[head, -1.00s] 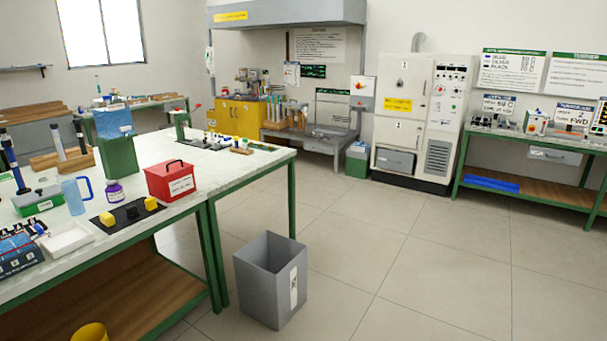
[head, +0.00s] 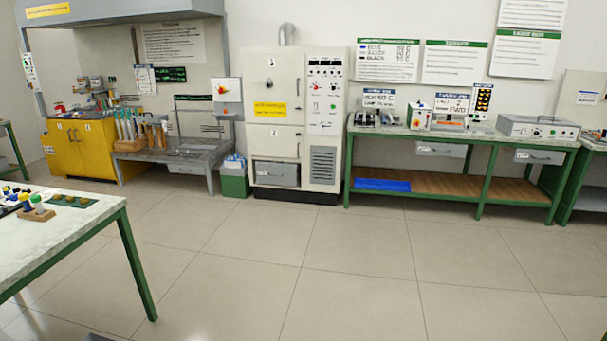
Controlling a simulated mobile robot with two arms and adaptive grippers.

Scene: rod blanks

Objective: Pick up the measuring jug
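No measuring jug can be made out in the head view now. The near workbench (head: 75,228) shows only its far right end at the left edge, with a small wooden block of bottles (head: 37,214) and a green plate (head: 72,201) on it. Neither of my grippers is in view.
Wide tiled floor (head: 300,260) is clear in front. Along the back wall stand a yellow cabinet (head: 88,152), a grey low table (head: 185,152), a white oven cabinet (head: 273,145) and a green-legged bench (head: 480,138) with a blue tray (head: 382,185).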

